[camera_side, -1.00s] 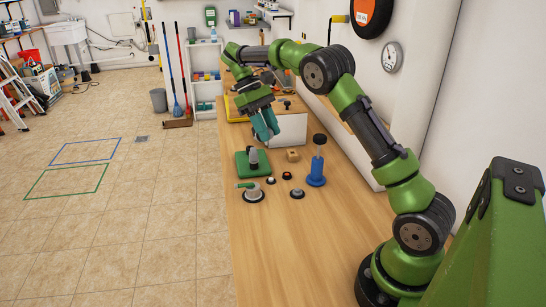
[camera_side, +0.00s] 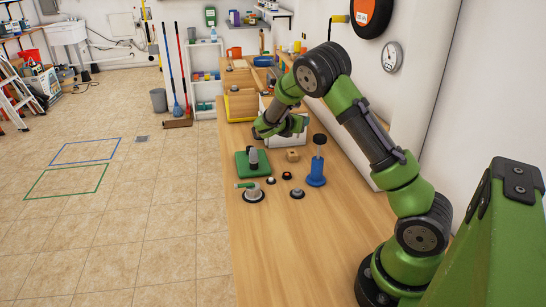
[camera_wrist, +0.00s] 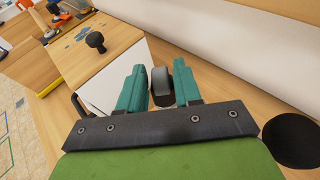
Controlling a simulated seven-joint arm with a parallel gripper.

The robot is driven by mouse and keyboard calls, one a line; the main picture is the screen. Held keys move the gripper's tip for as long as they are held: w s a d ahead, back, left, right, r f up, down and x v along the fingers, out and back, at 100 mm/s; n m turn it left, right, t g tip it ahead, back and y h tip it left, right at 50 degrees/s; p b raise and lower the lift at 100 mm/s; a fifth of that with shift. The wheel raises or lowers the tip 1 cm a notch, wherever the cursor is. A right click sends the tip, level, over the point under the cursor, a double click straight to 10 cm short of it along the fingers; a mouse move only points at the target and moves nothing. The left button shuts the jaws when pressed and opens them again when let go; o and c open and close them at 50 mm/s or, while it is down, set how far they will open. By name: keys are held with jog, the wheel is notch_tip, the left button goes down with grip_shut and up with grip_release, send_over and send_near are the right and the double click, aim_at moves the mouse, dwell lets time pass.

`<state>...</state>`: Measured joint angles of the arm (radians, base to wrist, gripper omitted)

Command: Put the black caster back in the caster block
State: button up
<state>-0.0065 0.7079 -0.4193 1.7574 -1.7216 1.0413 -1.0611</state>
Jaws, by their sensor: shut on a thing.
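In the wrist view the two teal fingers of my gripper (camera_wrist: 160,72) are shut on the black caster (camera_wrist: 162,88), a dark wheel held between them. In the side view my gripper (camera_side: 282,126) is over the bench in front of the white box, its fingers and the caster mostly hidden by my wrist. A small wooden block (camera_side: 293,155) with a dark spot on top, seemingly the caster block, sits on the bench nearer the camera than my gripper. I do not make it out in the wrist view.
A white box with a wooden top (camera_wrist: 85,60) and black knob (camera_wrist: 95,40) is close to my gripper. Around the block stand a green base (camera_side: 243,169), a blue stand with a black knob (camera_side: 316,180) and several small round parts. The near bench (camera_side: 290,250) is clear.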

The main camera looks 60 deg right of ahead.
jog(key=shift+w+d+f+n+t+h, duration=0.1)
jog(key=shift+w+f+n+t+h, duration=0.25)
jog(key=shift+n+t, duration=0.3)
jog(key=shift+w+f+n+t+h, duration=0.2)
jog(key=shift+w+n+t+h, duration=0.1)
jog(key=shift+w+t+h, duration=0.25)
jog(key=shift+w+f+n+t+h, duration=0.15)
jog(key=shift+w+n+t+h, duration=0.2)
jog(key=shift+t, duration=0.35)
jog(key=shift+s+f, duration=0.1)
jog(key=shift+s, duration=0.05)
jog(key=shift+f, duration=2.25)
jog(key=shift+f, duration=1.8)
jog(key=o, duration=1.1)
